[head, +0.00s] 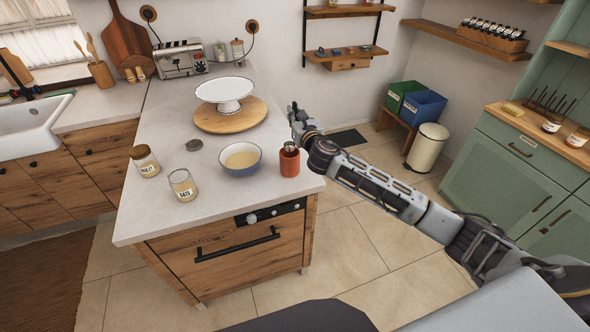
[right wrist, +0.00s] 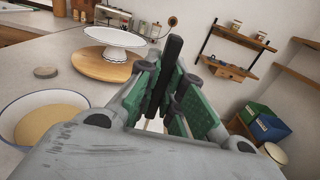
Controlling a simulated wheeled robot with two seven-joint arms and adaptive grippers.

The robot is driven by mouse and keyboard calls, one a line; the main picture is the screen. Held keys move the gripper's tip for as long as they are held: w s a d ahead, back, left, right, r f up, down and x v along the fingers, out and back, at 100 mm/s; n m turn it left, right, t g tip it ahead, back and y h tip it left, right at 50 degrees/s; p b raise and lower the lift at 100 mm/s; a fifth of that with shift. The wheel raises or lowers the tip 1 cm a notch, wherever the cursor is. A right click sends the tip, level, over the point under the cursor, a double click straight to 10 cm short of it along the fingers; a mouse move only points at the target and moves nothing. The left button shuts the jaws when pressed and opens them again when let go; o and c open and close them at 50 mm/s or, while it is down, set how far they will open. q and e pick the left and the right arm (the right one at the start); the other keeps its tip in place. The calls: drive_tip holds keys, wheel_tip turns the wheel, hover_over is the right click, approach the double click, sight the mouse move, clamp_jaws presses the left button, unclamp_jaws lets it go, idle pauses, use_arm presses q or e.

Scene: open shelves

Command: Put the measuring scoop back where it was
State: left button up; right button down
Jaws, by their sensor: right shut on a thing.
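My right gripper (head: 296,116) is at the right edge of the island counter, behind the red canister (head: 289,162). In the right wrist view its green-padded fingers (right wrist: 168,95) are shut on a slim dark bar, apparently the handle of the measuring scoop (right wrist: 173,62). The scoop's bowl cannot be made out. A blue-and-white bowl (head: 241,159) with tan contents stands left of the canister. An open glass jar labelled oats (head: 183,186) stands left of the bowl. My left gripper is not in view.
A white cake stand (head: 224,90) stands on a round wooden board (head: 230,116) behind the bowl. A grey disc (head: 194,145) lies on the counter. The front left of the counter (head: 140,215) is clear. Green and blue bins (head: 423,107) stand by the wall.

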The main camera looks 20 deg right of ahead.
idle(0.4)
drive_tip(key=shift+f, duration=3.05)
drive_tip(key=shift+f, duration=0.1)
drive_tip(key=shift+f+b, duration=0.5)
drive_tip(key=shift+f, duration=1.4)
drive_tip(key=c, duration=1.5)
unclamp_jaws()
drive_tip(key=shift+c, duration=0.2)
